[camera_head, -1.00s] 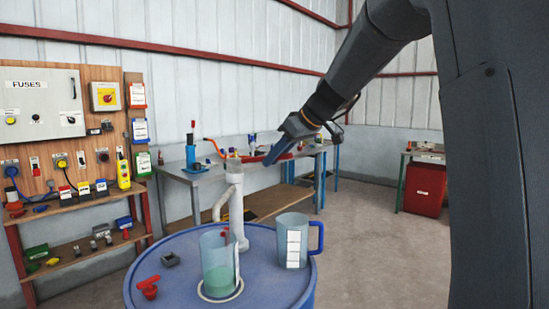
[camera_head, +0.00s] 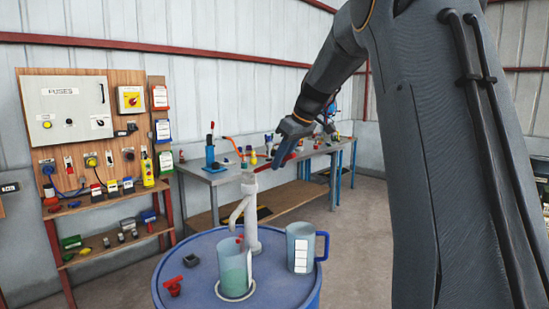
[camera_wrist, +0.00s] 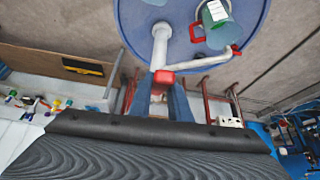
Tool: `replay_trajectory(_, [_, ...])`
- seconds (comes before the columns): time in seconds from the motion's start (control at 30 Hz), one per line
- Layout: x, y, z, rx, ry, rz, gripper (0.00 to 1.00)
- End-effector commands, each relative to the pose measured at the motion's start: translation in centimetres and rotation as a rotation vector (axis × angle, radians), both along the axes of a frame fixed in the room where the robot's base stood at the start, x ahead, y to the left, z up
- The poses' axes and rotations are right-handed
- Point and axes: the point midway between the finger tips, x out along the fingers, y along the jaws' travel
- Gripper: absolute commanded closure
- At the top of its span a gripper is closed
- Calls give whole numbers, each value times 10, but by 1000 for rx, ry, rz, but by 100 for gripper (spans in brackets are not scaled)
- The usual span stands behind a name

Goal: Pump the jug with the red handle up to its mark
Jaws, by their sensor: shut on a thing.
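The jug with the red handle (camera_head: 234,272) stands upright on the blue drum under the pump's spout, with teal liquid in it. Its handle is mostly hidden behind it in the head view. The wrist view shows this jug (camera_wrist: 222,30) with its red handle and white label; I cannot read the level against the mark. The white pump (camera_head: 250,215) rises from the drum, with a red lever (camera_head: 268,166) at its top. My gripper (camera_head: 288,152) is shut on the lever's outer end, and the wrist view shows red between its fingertips (camera_wrist: 164,82).
A jug with a blue handle (camera_head: 300,248) stands on the drum (camera_head: 205,255) to the right. A red tap (camera_head: 173,287) and a small dark block (camera_head: 191,260) lie on its left. A workbench (camera_head: 225,175) with tools stands behind.

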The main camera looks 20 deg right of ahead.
Motion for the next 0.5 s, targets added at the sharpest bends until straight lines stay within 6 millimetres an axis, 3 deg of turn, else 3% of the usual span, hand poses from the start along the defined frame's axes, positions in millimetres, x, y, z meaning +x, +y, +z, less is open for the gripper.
replay_trajectory(0.33, [1, -2, 1, -3, 0, -4, 100])
replay_trajectory(0.37, [1, -2, 1, -3, 0, -4, 80])
replay_trajectory(0.43, [1, -2, 1, -3, 0, -4, 68])
replay_trajectory(0.5, [0, -2, 1, -2, 1, -3, 64])
